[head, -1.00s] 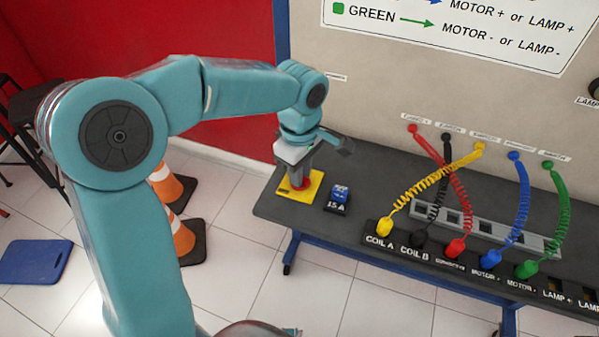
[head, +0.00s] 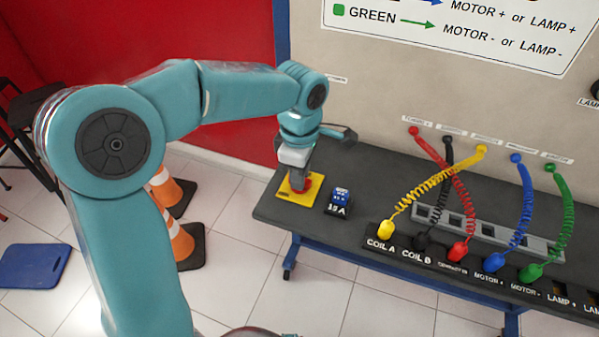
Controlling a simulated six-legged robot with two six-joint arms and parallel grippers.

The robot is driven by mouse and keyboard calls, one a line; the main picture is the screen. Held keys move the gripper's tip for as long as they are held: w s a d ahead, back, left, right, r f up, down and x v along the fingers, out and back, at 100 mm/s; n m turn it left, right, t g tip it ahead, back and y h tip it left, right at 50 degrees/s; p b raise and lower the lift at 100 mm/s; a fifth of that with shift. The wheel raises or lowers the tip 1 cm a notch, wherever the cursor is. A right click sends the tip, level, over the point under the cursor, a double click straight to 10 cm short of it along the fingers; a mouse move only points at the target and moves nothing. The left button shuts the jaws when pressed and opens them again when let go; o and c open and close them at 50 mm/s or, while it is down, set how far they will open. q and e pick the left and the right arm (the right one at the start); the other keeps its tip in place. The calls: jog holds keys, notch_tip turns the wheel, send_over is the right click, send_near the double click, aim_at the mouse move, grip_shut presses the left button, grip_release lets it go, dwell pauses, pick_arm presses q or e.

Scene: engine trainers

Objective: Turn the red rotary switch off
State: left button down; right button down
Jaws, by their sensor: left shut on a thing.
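The red rotary switch (head: 309,182) sits on a yellow base plate (head: 290,195) at the left end of the dark table. My left gripper (head: 301,180) points down onto it and is shut on the red knob. The gripper hides most of the knob, so its turn position cannot be read. My right gripper is not in view.
A blue 15 A breaker (head: 340,200) stands just right of the yellow plate. Coiled coloured leads, such as the yellow one (head: 428,190), run from the wall panel to labelled sockets farther right. Orange cones (head: 185,240) stand on the floor left of the table (head: 380,178).

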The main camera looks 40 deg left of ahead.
pick_arm(q)
jog(key=shift+r, duration=0.15)
jog(key=c, duration=1.1)
grip_release()
notch_tip(320, 180, up, 16)
jog(key=p, duration=0.2)
jog(key=shift+r+p, duration=0.15)
jog(key=shift+p, duration=0.15)
